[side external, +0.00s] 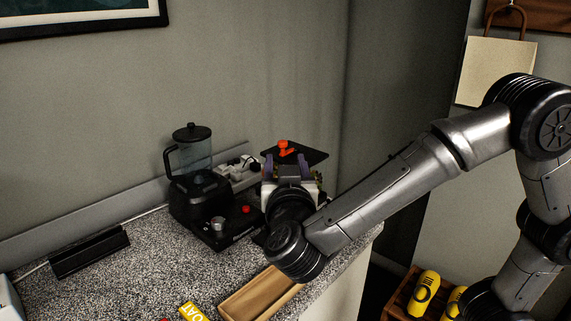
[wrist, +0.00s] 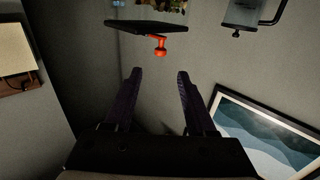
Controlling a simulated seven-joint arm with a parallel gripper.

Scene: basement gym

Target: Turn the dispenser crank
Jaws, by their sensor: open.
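The dispenser's orange-red crank (side external: 285,148) sits on a flat black top plate (side external: 311,155) near the wall corner. In the wrist view, which looks upside down, the crank (wrist: 158,46) sticks out from the black plate (wrist: 145,27), with part of a clear body with colourful contents (wrist: 165,6) at the edge. My gripper (side external: 285,161) is open and empty. In the wrist view the two dark fingers of my gripper (wrist: 159,74) point toward the crank, which lies between their lines but beyond the tips, apart from them. My wrist hides most of the dispenser's body in the side view.
A black blender with a clear jug (side external: 193,160) stands left of the dispenser. A dark bar-shaped object (side external: 90,253), an open wooden box (side external: 240,307) and a yellow packet (side external: 194,312) lie on the speckled counter (side external: 150,265). A framed picture (wrist: 265,135) hangs on the wall.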

